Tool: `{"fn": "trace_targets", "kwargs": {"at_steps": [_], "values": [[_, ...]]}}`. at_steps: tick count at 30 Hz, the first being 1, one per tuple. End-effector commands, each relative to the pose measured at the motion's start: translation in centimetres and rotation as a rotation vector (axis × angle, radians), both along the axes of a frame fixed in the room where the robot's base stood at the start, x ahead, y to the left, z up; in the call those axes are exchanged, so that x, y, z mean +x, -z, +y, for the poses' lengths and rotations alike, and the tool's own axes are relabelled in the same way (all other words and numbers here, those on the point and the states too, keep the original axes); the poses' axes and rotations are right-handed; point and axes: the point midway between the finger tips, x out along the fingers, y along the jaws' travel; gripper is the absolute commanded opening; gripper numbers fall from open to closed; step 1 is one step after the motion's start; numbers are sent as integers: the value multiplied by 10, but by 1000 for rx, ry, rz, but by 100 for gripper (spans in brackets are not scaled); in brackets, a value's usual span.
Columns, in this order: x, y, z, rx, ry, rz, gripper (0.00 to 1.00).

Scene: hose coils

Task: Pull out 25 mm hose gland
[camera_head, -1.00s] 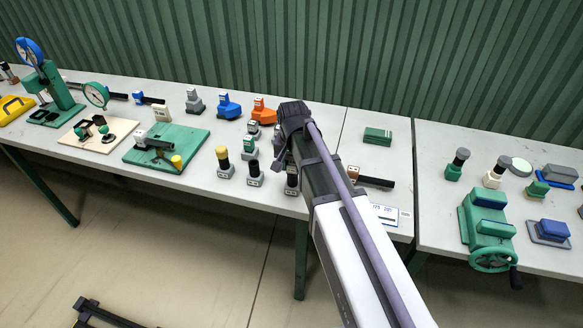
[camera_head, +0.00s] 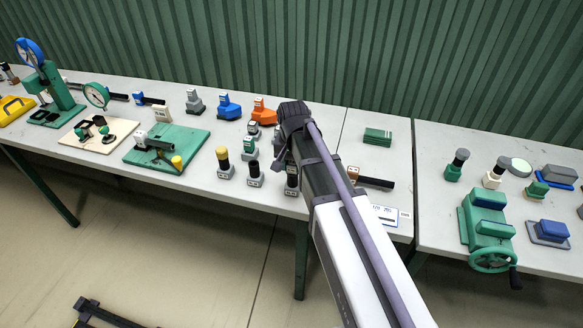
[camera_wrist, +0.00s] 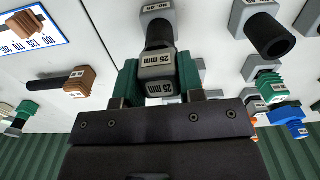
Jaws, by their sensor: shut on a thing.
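In the wrist view the grey gland (camera_wrist: 158,67) with "25 mm" labels sits between the two green finger pads of my gripper (camera_wrist: 159,76). The pads press on it from both sides, so my gripper is shut on it. A short black hose (camera_wrist: 158,36) runs behind the gland to a grey block (camera_wrist: 157,13), also labelled "25 mm". I cannot tell whether the gland is still seated on the hose or just apart from it. In the head view my arm hides the gland and most of my gripper.
A grey base with a black hose stub (camera_wrist: 270,35) stands close by on the right in the wrist view. A brown-ended black piece (camera_wrist: 79,80) lies at left. In the head view a yellow-topped post (camera_head: 223,158) and a black post (camera_head: 255,172) stand left of my arm.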

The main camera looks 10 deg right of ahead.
Motion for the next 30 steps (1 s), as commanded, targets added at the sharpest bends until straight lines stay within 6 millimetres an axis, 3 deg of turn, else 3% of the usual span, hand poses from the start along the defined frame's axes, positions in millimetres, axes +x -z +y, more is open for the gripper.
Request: {"fn": "trace_targets", "kwargs": {"at_steps": [13,24,30], "values": [[0,-4,0,0,0,0,7],[0,-28,0,0,0,0,7],[0,-29,0,0,0,0,7]]}}
